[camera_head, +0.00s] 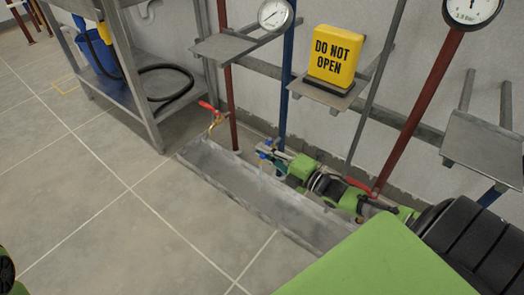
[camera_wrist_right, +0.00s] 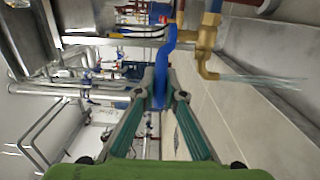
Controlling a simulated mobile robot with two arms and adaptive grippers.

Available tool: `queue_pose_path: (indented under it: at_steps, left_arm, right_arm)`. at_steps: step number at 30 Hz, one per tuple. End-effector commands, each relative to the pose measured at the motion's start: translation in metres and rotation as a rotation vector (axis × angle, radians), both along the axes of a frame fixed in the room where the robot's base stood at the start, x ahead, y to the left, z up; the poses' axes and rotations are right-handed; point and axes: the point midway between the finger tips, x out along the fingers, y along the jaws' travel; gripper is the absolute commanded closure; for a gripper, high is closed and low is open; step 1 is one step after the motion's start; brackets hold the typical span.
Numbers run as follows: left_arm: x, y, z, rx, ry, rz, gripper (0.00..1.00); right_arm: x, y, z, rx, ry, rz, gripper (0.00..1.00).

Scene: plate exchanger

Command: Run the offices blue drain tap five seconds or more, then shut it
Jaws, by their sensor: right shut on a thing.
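The blue drain tap (camera_head: 264,156) sits low on a blue pipe above a long grey trough (camera_head: 215,175) in the head view. My right gripper (camera_head: 277,157) reaches in from the lower right and is at the tap. In the right wrist view, the gripper (camera_wrist_right: 161,78) is shut on the blue handle (camera_wrist_right: 170,42). The brass tap body (camera_wrist_right: 207,42) is beside it, and a clear stream of water (camera_wrist_right: 260,80) runs from its spout. The fingers hide part of the handle. My left gripper is not in view.
A red-handled brass tap (camera_head: 208,107) stands on a red pipe at the trough's far end. A yellow DO NOT OPEN sign (camera_head: 333,56) stands on a small shelf above. A grey bench (camera_head: 125,95) is at the upper left. Tiled floor left of the trough is clear.

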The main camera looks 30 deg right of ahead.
Motion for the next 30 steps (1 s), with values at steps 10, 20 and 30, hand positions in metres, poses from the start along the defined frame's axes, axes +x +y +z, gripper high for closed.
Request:
queue_pose_path:
  at_steps: [10, 20, 30]
  left_arm:
    - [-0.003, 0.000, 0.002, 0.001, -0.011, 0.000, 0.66]
    - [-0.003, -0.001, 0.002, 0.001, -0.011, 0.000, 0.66]
    - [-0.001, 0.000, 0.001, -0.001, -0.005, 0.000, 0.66]
  right_arm:
    - [-0.001, -0.002, 0.001, 0.001, 0.003, 0.027, 1.00]
    - [-0.001, -0.002, 0.000, 0.002, 0.004, 0.027, 0.72]
    - [-0.015, -0.006, -0.002, 0.002, 0.007, 0.027, 0.72]
